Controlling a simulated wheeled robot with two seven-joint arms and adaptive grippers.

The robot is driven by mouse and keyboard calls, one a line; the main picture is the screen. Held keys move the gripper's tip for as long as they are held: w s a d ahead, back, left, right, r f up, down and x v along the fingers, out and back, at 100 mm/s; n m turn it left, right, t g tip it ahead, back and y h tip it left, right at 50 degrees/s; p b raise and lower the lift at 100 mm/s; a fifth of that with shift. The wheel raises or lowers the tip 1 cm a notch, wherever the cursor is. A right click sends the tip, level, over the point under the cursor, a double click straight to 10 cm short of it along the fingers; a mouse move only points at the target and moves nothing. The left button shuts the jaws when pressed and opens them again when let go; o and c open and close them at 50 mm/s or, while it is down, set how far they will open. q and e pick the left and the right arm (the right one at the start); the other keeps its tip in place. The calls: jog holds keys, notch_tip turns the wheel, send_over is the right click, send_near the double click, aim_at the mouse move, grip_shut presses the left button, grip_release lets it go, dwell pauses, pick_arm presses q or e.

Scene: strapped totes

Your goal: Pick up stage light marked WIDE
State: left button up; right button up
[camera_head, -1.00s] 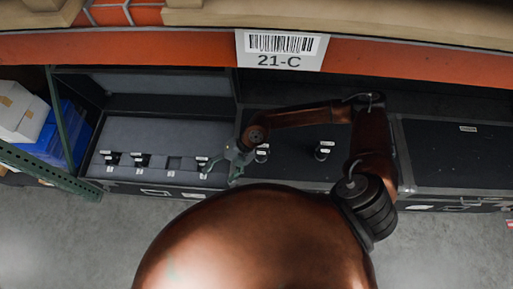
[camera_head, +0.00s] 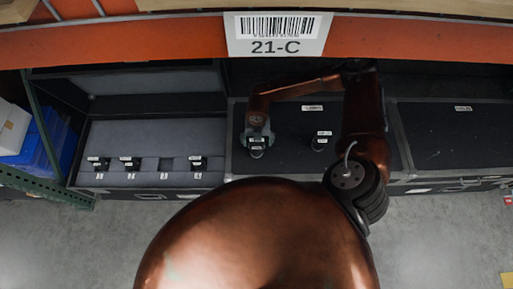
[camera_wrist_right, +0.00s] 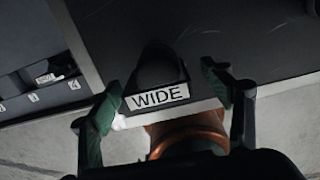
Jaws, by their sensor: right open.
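The stage light marked WIDE (camera_wrist_right: 158,97) is a small black unit with a white label, standing on a closed dark case. In the right wrist view it sits between the two green fingers of my right gripper (camera_wrist_right: 165,100), which are open with a gap on either side. In the head view my right gripper (camera_head: 257,140) is over this light (camera_head: 256,153) and partly hides it. Another black light (camera_head: 320,142) with a label stands to its right on the same case. My left gripper is not in view.
An open case (camera_head: 150,180) at left has numbered slots; slot 3 (camera_head: 165,164) looks empty and the others hold small black lights. A closed case (camera_head: 450,150) lies at right. An orange shelf beam (camera_head: 130,42) marked 21-C crosses above. Blue bins (camera_head: 45,150) stand far left.

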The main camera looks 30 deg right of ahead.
aim_at(257, 144)
notch_tip(257, 144, down, 4)
jog(key=shift+a+r, duration=0.1)
jog(key=shift+a, duration=0.05)
jog(key=c, duration=1.8)
jog(key=shift+r, duration=0.1)
jog(key=shift+c, duration=0.2)
